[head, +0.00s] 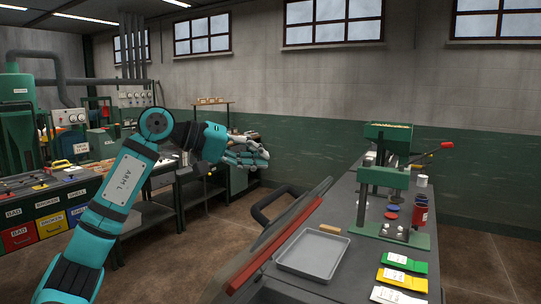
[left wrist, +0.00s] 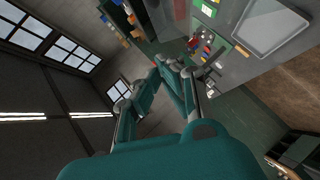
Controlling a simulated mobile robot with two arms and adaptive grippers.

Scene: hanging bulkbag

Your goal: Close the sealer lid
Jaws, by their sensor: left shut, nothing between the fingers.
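The sealer lid (head: 285,235) appears as a long dark panel with a red strip, raised and tilted at the left edge of the grey bench (head: 345,205). A black loop handle (head: 262,212) sticks out on its left side. My left gripper (head: 262,158) is shut and empty in the air, left of the bench and beyond the handle, touching nothing. Its two fingers also show close together in the left wrist view (left wrist: 172,68). The sealer's lower part is mostly hidden behind the lid. My right gripper is not in view.
A grey tray (head: 313,254) lies on the bench right of the lid. A green press (head: 388,180) with a red-knobbed lever stands farther back. Floor between my left arm and the lid is clear.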

